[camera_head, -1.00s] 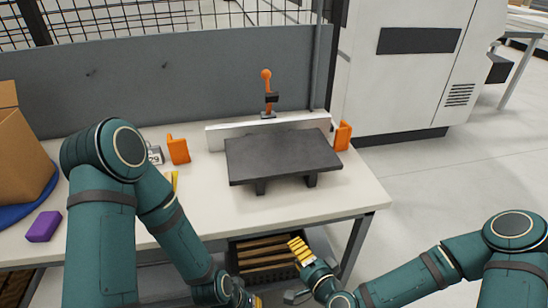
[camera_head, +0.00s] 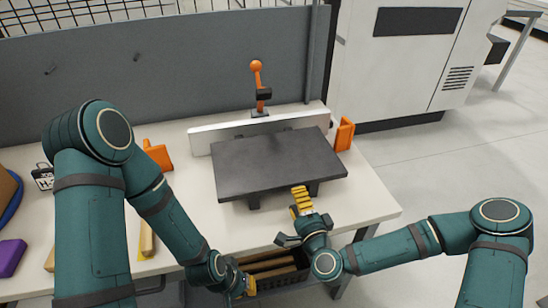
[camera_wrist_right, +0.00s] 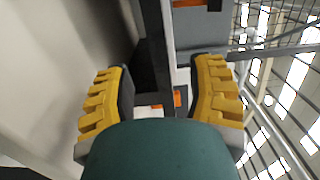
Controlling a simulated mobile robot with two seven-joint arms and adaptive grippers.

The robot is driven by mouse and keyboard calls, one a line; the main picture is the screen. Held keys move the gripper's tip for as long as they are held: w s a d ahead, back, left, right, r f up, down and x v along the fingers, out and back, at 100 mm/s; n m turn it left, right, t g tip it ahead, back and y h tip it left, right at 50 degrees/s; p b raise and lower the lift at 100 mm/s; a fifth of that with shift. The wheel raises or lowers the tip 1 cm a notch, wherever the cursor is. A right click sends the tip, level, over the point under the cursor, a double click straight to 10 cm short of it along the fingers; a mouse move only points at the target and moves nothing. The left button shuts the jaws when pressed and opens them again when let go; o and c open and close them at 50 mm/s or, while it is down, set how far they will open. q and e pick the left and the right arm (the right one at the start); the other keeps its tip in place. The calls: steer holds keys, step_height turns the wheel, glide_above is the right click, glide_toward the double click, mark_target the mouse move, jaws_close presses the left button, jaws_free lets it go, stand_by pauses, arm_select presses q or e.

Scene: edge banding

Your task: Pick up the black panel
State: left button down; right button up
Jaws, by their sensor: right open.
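The black panel (camera_head: 275,163) lies flat, raised on dark supports on the white table. In the right wrist view its edge shows as a dark strip (camera_wrist_right: 157,35) running between the two fingers. My right gripper (camera_head: 301,198) is open at the panel's front edge, right of its middle. Its yellow fingers stand apart on either side of the strip in the right wrist view (camera_wrist_right: 163,85). I cannot tell whether they touch the panel. My left gripper (camera_head: 243,285) hangs low at the table's front edge, away from the panel; its jaw opening is unclear.
A white upright fence (camera_head: 225,137) stands behind the panel, with an orange-handled clamp (camera_head: 257,82). Orange blocks stand at left (camera_head: 157,156) and right (camera_head: 344,134). A purple block (camera_head: 11,257) lies far left. A dark crate (camera_head: 275,272) sits below the table.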

mark_target(286, 171)
steer(key=x, duration=0.5)
steer(key=shift+w+a, duration=0.1)
steer(key=shift+w, duration=0.15)
steer(key=shift+d+b+x, duration=0.15)
steer(key=shift+x, duration=1.15)
steer(key=shift+d+b+x, duration=0.1)
steer(key=shift+b+x, duration=0.05)
steer(key=shift+x, duration=1.15)
jaws_close()
steer(key=shift+w+r, duration=0.1)
steer(key=shift+w, duration=0.05)
